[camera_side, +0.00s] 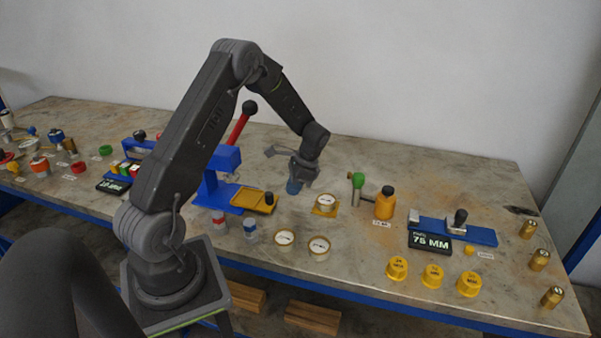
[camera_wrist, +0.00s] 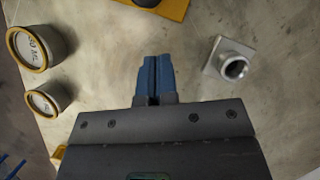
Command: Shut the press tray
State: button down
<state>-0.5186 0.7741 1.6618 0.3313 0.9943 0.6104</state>
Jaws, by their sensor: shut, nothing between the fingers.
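The press is a blue frame with a red lever and black ball (camera_side: 238,125), behind my arm in the side view. Its yellow tray (camera_side: 247,199) sticks out to the right of the frame, with a dark knob (camera_side: 269,198) at its outer end. My gripper (camera_side: 293,187) is shut and empty, to the right of the knob and apart from it. In the wrist view the blue fingertips (camera_wrist: 154,75) are together over bare table. The tray's yellow edge (camera_wrist: 175,8) and knob (camera_wrist: 146,2) show at the top, cut off by the frame.
Two round vessels (camera_side: 284,237) (camera_side: 319,247) stand in front of the tray. A grey flanged piece (camera_wrist: 232,65) lies to the right in the wrist view. Bare table lies between my fingers and the tray.

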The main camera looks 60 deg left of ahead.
aim_at(274, 202)
jog(key=shift+s+a+r, duration=0.1)
jog(key=shift+s+a, duration=0.2)
jog(key=shift+s, duration=0.6)
jog(key=shift+s+a+r, duration=0.1)
jog(key=shift+s+a, duration=0.2)
jog(key=shift+s, duration=0.6)
